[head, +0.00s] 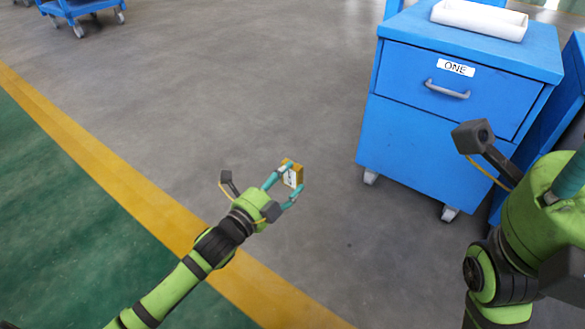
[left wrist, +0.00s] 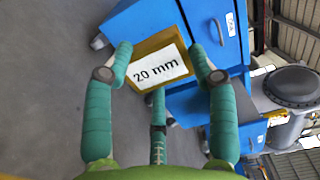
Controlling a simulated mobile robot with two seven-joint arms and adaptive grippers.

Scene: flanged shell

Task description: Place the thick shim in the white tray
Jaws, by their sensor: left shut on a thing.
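My left gripper (head: 287,181) is shut on a yellow block-shaped shim (head: 297,173), held out over the open floor, apart from the cabinet. In the left wrist view the shim (left wrist: 157,68) has a white label reading "20 mm" and sits between the teal fingers. The white tray (head: 480,18) lies on top of the blue cabinet marked "ONE" at the upper right of the head view. It is shallow, and no contents show in it. My right gripper (head: 570,178) is only partly in view at the right edge; its fingertips are cut off.
The blue cabinet (head: 440,125) stands on castors, with a closed drawer and grey handle. More blue furniture (head: 560,110) is close on its right. A blue trolley (head: 80,8) is far off at upper left. The grey floor between is clear.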

